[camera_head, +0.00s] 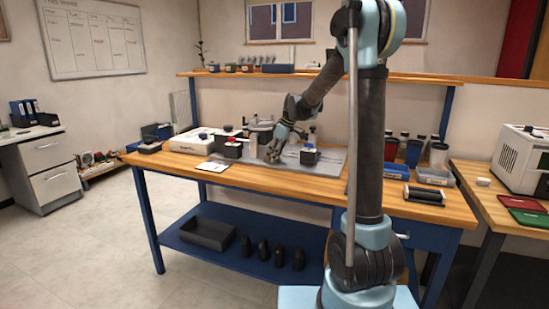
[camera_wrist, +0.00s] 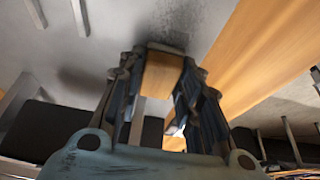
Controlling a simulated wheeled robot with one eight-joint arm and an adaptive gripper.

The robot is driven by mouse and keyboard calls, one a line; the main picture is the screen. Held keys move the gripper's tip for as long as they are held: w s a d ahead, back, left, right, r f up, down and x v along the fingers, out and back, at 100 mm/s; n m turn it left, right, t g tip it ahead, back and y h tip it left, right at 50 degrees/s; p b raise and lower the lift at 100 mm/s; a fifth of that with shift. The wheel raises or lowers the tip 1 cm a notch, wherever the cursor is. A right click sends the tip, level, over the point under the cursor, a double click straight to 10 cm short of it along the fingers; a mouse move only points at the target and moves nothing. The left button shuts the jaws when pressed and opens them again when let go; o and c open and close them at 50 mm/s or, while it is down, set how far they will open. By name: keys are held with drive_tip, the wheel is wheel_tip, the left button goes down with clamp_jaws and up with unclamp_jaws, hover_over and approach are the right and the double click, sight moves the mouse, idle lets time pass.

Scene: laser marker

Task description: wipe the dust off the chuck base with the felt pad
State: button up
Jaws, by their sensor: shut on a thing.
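My gripper (camera_wrist: 163,62) is shut on a wooden-backed block, which I take to be the felt pad (camera_wrist: 164,76). That edge is at or close above a flat grey surface (camera_wrist: 105,22), apparently the chuck base. Dark speckled dust (camera_wrist: 165,30) lies on this surface just beyond the pad. Whether the pad touches the surface cannot be told. In the head view, my gripper (camera_head: 273,155) is low over the grey plate (camera_head: 318,170) on the workbench. The pad is too small to make out there.
Black blocks (camera_head: 309,157) with upright parts stand on the plate right of my gripper, and another dark block (camera_head: 232,150) stands to its left. A white box (camera_head: 192,143) is farther left. The bench front (camera_head: 270,187) is mostly clear. A shelf (camera_head: 300,74) runs above.

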sight(295, 165)
drive_tip(key=shift+s+d+f, duration=0.1)
drive_tip(key=shift+s+d, duration=0.15)
drive_tip(key=shift+d, duration=0.35)
drive_tip(key=shift+s+d, duration=0.25)
drive_tip(key=shift+d, duration=0.35)
drive_tip(key=shift+s+d+f, duration=0.1)
drive_tip(key=shift+s+d, duration=0.15)
drive_tip(key=shift+d, duration=0.35)
drive_tip(key=shift+s+d+r, duration=0.1)
drive_tip(key=shift+s+d, duration=0.3)
drive_tip(key=shift+d, duration=0.75)
drive_tip(key=shift+s+d+f, duration=0.1)
drive_tip(key=shift+s+d, duration=0.3)
drive_tip(key=shift+d, duration=0.8)
drive_tip(key=shift+s+d+r, duration=0.1)
drive_tip(key=shift+s+d, duration=0.3)
drive_tip(key=shift+d, duration=0.75)
drive_tip(key=shift+w+a, duration=0.65)
drive_tip(key=shift+a, duration=1.15)
drive_tip(key=shift+w+a, duration=0.65)
drive_tip(key=shift+a, duration=1.15)
drive_tip(key=shift+w+a, duration=0.65)
drive_tip(key=shift+a, duration=1.15)
drive_tip(key=shift+r, duration=3.05)
drive_tip(key=shift+r, duration=0.1)
drive_tip(key=shift+r, duration=1.4)
drive_tip(key=shift+s, duration=0.1)
